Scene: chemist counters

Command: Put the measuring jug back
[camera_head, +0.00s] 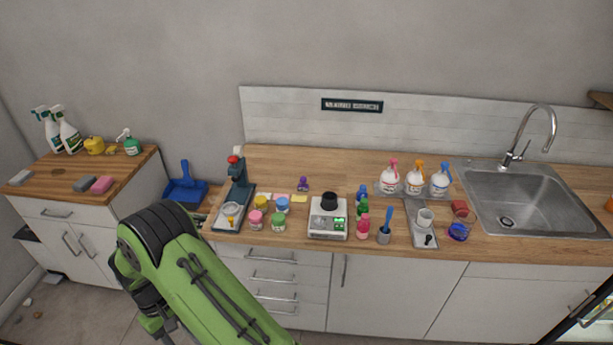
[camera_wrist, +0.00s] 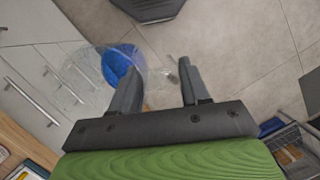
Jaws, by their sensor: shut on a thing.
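In the wrist view my gripper (camera_wrist: 158,63) is closed on a clear, see-through vessel that looks like the measuring jug (camera_wrist: 82,76). Its round body shows to the left of the left finger, and a faint clear part reaches between the fingers. The jug is off any surface, with floor and cabinet fronts behind it. A blue shape shows through or behind it; I cannot tell which. In the head view my green arm hides the gripper and the jug.
The wooden mixing bench (camera_head: 340,178) holds a scale (camera_head: 328,226), a green stand (camera_head: 237,195), small jars, spray bottles (camera_head: 414,180) and a grey tray (camera_head: 424,238). A sink (camera_head: 530,200) is at right. A side counter (camera_head: 60,180) is at left, with a blue dustpan (camera_head: 185,190) between.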

